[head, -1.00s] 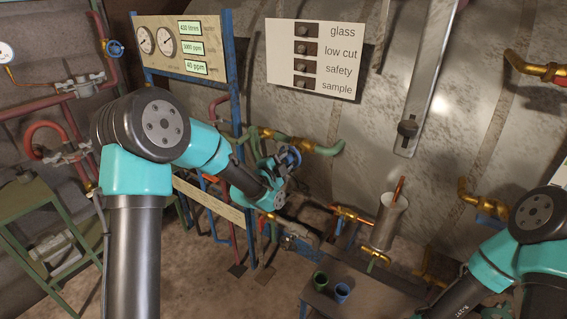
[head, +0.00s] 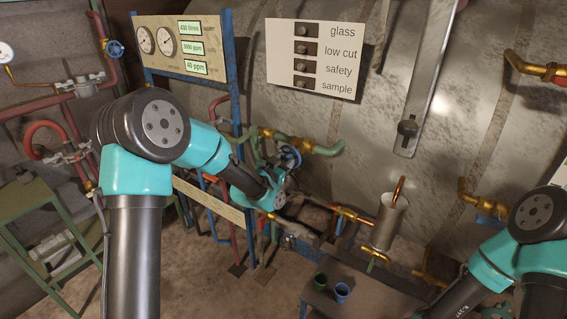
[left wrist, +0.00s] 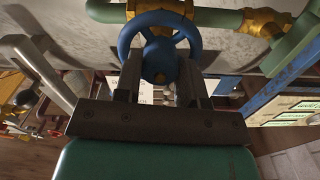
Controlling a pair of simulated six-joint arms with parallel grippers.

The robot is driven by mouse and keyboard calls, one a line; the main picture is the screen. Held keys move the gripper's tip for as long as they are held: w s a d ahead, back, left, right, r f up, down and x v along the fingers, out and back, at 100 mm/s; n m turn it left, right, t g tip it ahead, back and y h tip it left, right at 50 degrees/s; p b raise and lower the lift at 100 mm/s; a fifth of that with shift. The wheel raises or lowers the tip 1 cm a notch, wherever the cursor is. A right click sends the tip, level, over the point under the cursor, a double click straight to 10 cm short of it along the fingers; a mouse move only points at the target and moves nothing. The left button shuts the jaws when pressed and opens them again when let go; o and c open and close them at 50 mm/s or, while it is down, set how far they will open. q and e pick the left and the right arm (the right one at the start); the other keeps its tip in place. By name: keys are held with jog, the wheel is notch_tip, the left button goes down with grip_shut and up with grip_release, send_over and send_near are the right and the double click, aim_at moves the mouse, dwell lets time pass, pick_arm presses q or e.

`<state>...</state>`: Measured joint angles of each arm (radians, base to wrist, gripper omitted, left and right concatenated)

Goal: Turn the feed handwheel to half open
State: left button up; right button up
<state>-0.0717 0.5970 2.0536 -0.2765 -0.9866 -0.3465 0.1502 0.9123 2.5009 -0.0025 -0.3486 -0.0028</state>
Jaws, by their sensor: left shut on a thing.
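The feed handwheel is a blue spoked wheel (head: 290,157) on the green pipe with brass fittings, in the middle of the head view. It also shows large at the top centre of the left wrist view (left wrist: 160,45). My left gripper (head: 279,168) is at the wheel, with its two dark fingers (left wrist: 160,72) reaching onto the wheel's near part, one on each side of its hub. It is shut on the wheel. The exact contact is partly hidden by the fingers. My right arm shows at the lower right of the head view, but its gripper is out of the picture.
A gauge panel (head: 186,22) on a blue frame stands behind my left arm. A label board (head: 345,60) hangs on the tank.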

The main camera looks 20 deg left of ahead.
pick_arm(q)
jog(key=n, duration=1.3)
jog(key=shift+n, duration=0.3)
dwell(0.3)
jog(key=o, duration=0.9)
jog(key=shift+o, duration=0.2)
jog(key=shift+s, duration=0.1)
jog(key=v, duration=1.7)
